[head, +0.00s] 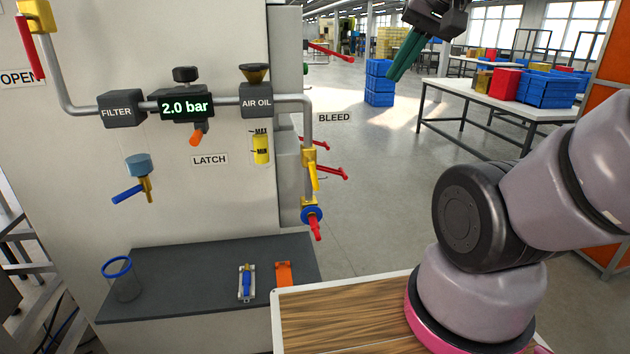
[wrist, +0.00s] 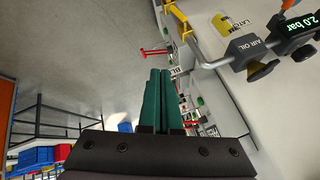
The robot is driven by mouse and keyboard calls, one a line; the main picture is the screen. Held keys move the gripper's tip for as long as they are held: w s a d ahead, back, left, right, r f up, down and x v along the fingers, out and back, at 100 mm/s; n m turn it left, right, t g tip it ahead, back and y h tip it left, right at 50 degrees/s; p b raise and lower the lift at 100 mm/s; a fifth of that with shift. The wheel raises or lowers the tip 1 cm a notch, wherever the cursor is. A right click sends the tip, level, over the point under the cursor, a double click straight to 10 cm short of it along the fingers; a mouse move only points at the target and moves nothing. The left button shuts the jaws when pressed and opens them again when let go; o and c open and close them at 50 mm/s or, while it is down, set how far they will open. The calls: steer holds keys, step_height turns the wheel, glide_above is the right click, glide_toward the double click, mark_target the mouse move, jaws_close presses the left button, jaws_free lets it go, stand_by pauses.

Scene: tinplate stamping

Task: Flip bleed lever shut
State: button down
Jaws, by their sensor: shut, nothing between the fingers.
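The BLEED label (head: 334,117) is beside the down pipe on the right of the cabinet. Below it on that pipe is a yellow valve body (head: 309,156) with a yellow bleed lever (head: 314,178) pointing down, roughly along the pipe. A yellow valve part also shows at the top of the wrist view (wrist: 178,18). My gripper (head: 391,76) is at the top of the head view, to the right of and above the lever, well apart from it. Its green fingers are together and empty, also in the wrist view (wrist: 160,73).
A blue flange with a red handle (head: 315,228) sits below the lever. Red levers (head: 331,172) stick out behind the pipe. The pressure display (head: 187,106) reads 2.0 bar. A dark shelf (head: 200,290) holds a clear cup (head: 122,282). Open floor lies right of the cabinet.

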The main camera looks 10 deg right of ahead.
steer(key=w+a+f+n+h, duration=0.1)
steer(key=a+f+n+h, duration=0.2)
steer(key=a+f+n, duration=0.4)
steer(key=w+a+f+n+g+h, duration=0.1)
steer(key=w+a+f+n+h, duration=0.1)
steer(key=a+f+n+h, duration=0.2)
steer(key=w+a+f+n+h, duration=0.2)
steer(key=a+f+n+h, duration=0.2)
steer(key=a+f+n, duration=0.6)
steer(key=a+n, duration=0.5)
steer(key=n, duration=0.3)
steer(key=shift+w+f+n+g, duration=0.2)
steer(key=shift+f+n+g, duration=0.1)
steer(key=shift+g, duration=0.1)
